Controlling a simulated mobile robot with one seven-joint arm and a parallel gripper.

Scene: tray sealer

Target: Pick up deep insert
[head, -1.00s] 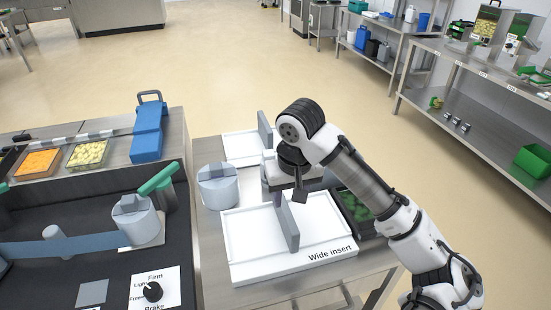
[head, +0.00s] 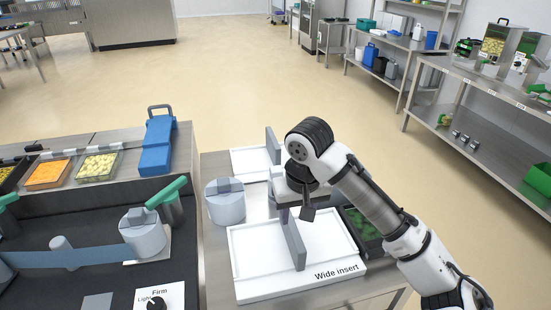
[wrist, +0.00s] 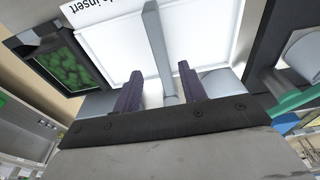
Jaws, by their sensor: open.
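No label reading "deep insert" is legible, so I cannot tell which thing it is. A white tray (head: 250,285) labelled "Wide insert" has an upright grey plate (head: 295,245) across its middle; both the tray (wrist: 195,40) and the plate (wrist: 158,45) show in the wrist view. A second white tray (head: 243,160) with a grey upright plate (head: 272,146) stands behind, its label unseen. My gripper (wrist: 160,72) is open and empty; in the wrist view its two dark fingers appear either side of the front tray's plate. Contact cannot be told.
A grey cylinder (head: 225,207) with a top grip stands left of the trays. A dark bin of green pieces (head: 362,222) is close on the right, under my arm. The sealer with a green handle (head: 167,193) and a blue case (head: 157,145) are left.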

